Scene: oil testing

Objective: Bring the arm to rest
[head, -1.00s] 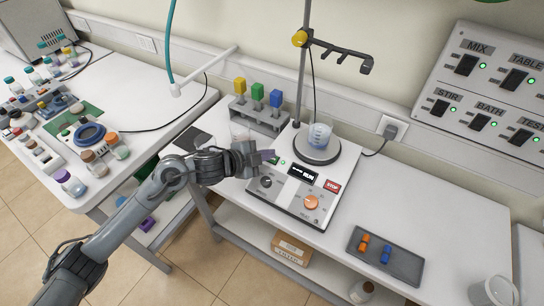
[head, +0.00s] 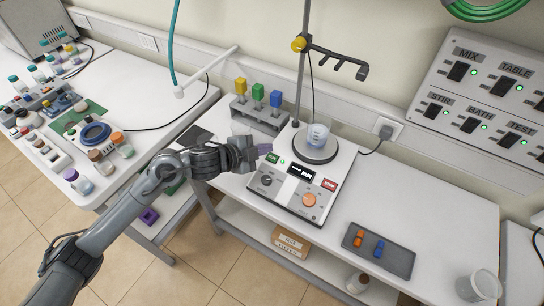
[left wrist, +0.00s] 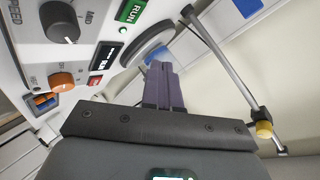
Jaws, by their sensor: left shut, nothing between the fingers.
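My left gripper (head: 263,149) is shut and empty. It is over the left edge of the white stirrer box (head: 273,201), close to the green RUN button (head: 272,158). In the left wrist view its purple fingers (left wrist: 161,86) are together, with the RUN button (left wrist: 131,10) and the orange knob (left wrist: 62,81) off to the upper left. Whether the fingertips touch the box cannot be told. A glass beaker (head: 318,136) with bluish liquid stands on the round plate of the stirrer. My right gripper is not in view.
A rack with yellow, green and blue-handled tools (head: 258,113) stands behind the gripper. A metal stand rod (head: 302,80) with a hooked arm rises beside the beaker. A dark tray (head: 380,263) lies front right, and a clear cup (head: 480,285) stands farther right. The table between is clear.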

